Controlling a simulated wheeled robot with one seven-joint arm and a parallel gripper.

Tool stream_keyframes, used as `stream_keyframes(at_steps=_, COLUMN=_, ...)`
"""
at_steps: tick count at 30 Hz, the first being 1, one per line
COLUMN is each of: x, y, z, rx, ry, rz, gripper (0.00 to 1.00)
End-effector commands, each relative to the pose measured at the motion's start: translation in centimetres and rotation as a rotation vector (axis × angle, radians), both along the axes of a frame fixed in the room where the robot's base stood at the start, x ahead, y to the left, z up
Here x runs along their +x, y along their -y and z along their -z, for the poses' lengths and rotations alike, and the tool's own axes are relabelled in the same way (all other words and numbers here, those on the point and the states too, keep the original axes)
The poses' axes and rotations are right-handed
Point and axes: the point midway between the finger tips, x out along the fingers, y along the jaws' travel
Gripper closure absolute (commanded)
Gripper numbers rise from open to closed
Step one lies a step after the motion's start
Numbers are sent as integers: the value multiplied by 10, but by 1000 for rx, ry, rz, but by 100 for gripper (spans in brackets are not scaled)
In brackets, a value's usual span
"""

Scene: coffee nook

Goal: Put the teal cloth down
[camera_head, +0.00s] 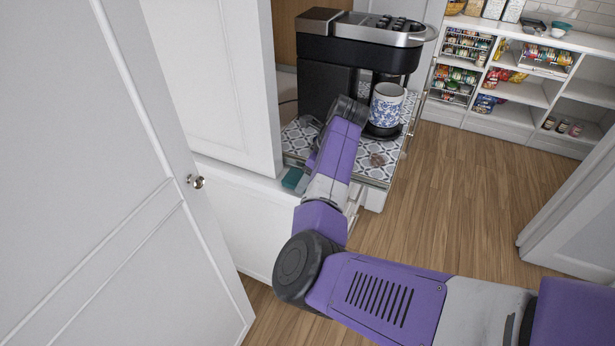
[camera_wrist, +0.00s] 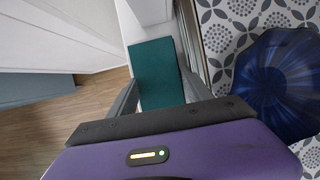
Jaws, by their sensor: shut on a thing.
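The teal cloth (camera_wrist: 158,68) is a flat rectangular piece between the two fingers of my gripper (camera_wrist: 160,92) in the wrist view. My gripper is shut on it. In the head view a small part of the teal cloth (camera_head: 292,178) shows just left of my arm, by the left front corner of the patterned surface. My arm hides the rest of it and most of the gripper. I cannot tell whether the cloth touches the white ledge below it.
A coffee machine (camera_head: 330,75) stands on the patterned surface with a blue-and-white mug (camera_head: 387,104). A dark blue ribbed glass dish (camera_wrist: 278,80) is right of the gripper. A white door (camera_head: 90,190) stands at left. The wooden floor (camera_head: 450,200) is clear at right.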

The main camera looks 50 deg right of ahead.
Motion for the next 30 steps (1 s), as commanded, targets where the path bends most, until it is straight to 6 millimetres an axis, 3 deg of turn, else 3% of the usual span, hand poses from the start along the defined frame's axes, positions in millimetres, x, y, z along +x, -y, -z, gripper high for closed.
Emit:
stream_keyframes(at_steps=13, x=0, y=0, z=7, rx=0, ry=0, rz=0, gripper=80)
stream_keyframes(at_steps=14, x=0, y=0, z=6, rx=0, ry=0, rz=0, gripper=36)
stream_keyframes(at_steps=15, x=0, y=0, z=6, rx=0, ry=0, rz=0, gripper=33)
stream_keyframes(at_steps=25, x=-1, y=0, z=2, rx=-1, ry=0, rz=0, gripper=33)
stream_keyframes(at_steps=30, x=-9, y=4, z=-20, rx=-3, ry=4, rz=4, gripper=33)
